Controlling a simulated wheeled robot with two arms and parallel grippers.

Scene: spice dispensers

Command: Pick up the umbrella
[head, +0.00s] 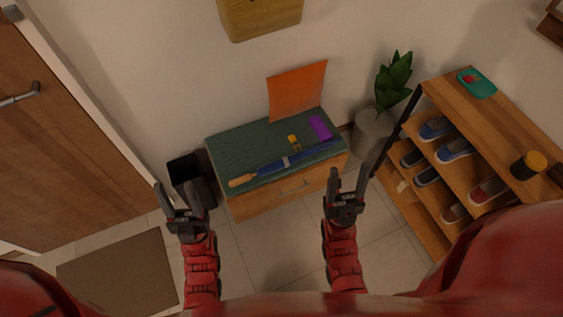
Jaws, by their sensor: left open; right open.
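A folded blue umbrella (285,162) with a light wooden handle lies on the green cushion of a low bench (228,148). Its handle points left and its tip points right. My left gripper (178,186) is open and empty, left of the umbrella's handle in the picture and in front of a dark bin. My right gripper (349,170) is open and empty, near the bench's right front corner. Neither gripper touches the umbrella.
A purple item (320,127) and small yellow item (294,141) lie behind the umbrella. An orange sheet (297,91) stands at the wall. A dark bin (186,168) is left; a potted plant (373,130), dark pole (397,132) and shoe shelf (490,130) are right.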

